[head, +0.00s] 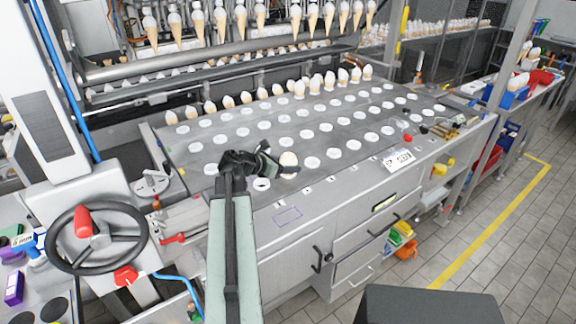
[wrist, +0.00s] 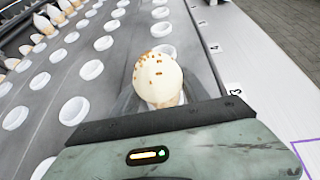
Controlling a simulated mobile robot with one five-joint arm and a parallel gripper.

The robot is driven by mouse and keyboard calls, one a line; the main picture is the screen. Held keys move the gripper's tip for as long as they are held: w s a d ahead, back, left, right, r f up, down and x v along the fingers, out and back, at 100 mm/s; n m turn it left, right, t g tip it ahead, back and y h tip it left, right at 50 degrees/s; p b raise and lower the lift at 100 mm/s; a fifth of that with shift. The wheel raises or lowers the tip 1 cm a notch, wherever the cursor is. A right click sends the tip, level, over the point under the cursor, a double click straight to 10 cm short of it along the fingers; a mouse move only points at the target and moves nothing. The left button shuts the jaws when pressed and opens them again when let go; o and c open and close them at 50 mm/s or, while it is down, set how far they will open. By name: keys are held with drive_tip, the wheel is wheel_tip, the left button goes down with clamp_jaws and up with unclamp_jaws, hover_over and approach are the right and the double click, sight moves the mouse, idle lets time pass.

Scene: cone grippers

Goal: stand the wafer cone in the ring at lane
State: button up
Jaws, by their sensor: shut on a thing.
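The wafer cone (wrist: 158,82), topped with a cream-coloured scoop with brown bits, is held in my gripper (wrist: 155,112). In the head view its pale top (head: 288,159) shows at the right end of my gripper (head: 262,165), above the near row of rings. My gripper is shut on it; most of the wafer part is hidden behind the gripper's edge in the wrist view. White rings (head: 312,162) stand in rows on the grey metal table (head: 285,119). Lane numbers 3 and 4 show along the table's near edge in the wrist view. I cannot tell whether the cone touches a ring.
Several filled cones (head: 328,82) stand along the back of the table, and more hang in a rack (head: 258,14) above. A red-handled wheel (head: 97,238) is at the left. A white card (head: 397,158) lies at the front edge. Many rings between are empty.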

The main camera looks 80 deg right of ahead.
drive_tip(key=o, duration=0.9)
drive_tip(key=p+v, duration=0.3)
drive_tip(key=v, duration=0.3)
drive_tip(key=shift+w+a+r, duration=0.15)
drive_tip(key=shift+a+r, duration=0.1)
drive_tip(key=shift+w+a+r, duration=0.1)
drive_tip(key=shift+w+a, duration=0.25)
drive_tip(key=shift+p, duration=0.3)
